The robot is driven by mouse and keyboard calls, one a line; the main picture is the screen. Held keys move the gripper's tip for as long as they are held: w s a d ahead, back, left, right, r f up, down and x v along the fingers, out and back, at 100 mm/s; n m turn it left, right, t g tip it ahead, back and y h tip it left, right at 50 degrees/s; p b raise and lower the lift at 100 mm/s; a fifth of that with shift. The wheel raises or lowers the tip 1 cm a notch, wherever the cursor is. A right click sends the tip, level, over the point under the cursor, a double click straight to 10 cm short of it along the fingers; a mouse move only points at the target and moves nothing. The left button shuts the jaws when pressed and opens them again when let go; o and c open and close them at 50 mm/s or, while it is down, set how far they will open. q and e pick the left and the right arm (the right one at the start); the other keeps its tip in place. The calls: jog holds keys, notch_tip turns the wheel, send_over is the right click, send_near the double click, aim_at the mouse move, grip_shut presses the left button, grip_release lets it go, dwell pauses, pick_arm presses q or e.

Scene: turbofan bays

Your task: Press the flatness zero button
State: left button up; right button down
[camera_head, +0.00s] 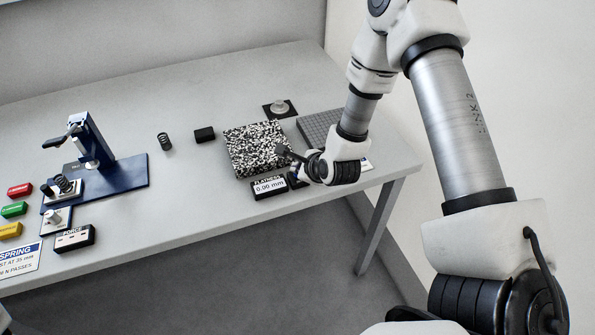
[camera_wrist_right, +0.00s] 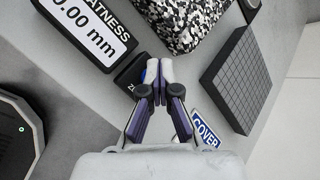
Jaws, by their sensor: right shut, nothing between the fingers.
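The flatness display (camera_head: 269,187) reads 0.00 mm and stands near the table's front edge; it also shows in the right wrist view (camera_wrist_right: 88,30). Just beside it is a small black housing (camera_wrist_right: 129,77) with a label starting with Z. A bit of blue shows on it, mostly hidden behind my fingertips. My right gripper (camera_head: 299,173) is shut and empty, its fingertips together at the housing's edge in the right wrist view (camera_wrist_right: 160,70). I cannot tell whether they touch it. My left gripper is not in view.
A speckled black-and-white block (camera_head: 252,145) and a grey gridded plate (camera_head: 318,126) lie behind my gripper. A COVER label (camera_wrist_right: 204,131) is close by. A blue spring-test stand (camera_head: 125,172), a force display (camera_head: 74,239) and coloured buttons (camera_head: 14,210) are at left. The table's middle is mostly clear.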

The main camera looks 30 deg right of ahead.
jog(key=shift+r+p, duration=0.5)
jog(key=shift+r, duration=0.4)
jog(key=shift+r+p, duration=1.6)
jog(key=shift+r, duration=0.95)
